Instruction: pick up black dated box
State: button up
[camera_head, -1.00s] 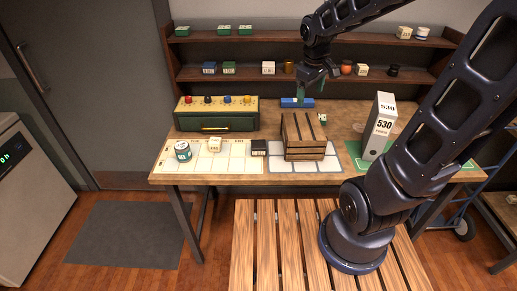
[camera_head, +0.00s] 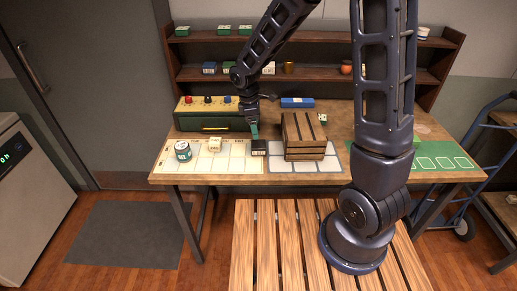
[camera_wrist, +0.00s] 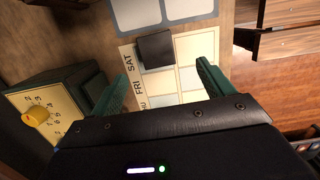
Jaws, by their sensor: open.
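The black dated box (camera_head: 259,147) is a small dark box with a pale front label. It sits at the right end of the cream weekday calendar mat (camera_head: 233,163), left of the wooden crate. In the wrist view the box (camera_wrist: 155,50) shows its plain dark top, near the "SAT" print. My gripper (camera_head: 254,132) is just above and behind the box in the head view. In the wrist view its green fingers (camera_wrist: 162,72) are spread apart, with the box beyond the gap between their tips. Nothing is between the fingers.
The wooden crate (camera_head: 304,137) stands close to the right of the box. The green case with colored knobs (camera_head: 213,115) is behind and left. A white box (camera_head: 215,144) and a round tin (camera_head: 183,151) share the mat. A blue box (camera_head: 297,102) lies behind the crate.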

aim_at(258, 144)
jog(key=f, duration=0.5)
jog(key=shift+d+f, duration=0.15)
jog(key=shift+d, duration=0.2)
jog(key=shift+w+d+f, duration=0.15)
jog(key=shift+d+f, duration=0.05)
jog(key=shift+f, duration=1.1)
jog(key=shift+w+d+f, duration=0.15)
jog(key=shift+f, duration=1.15)
jog(key=c, duration=1.1)
jog(key=shift+r, duration=0.1)
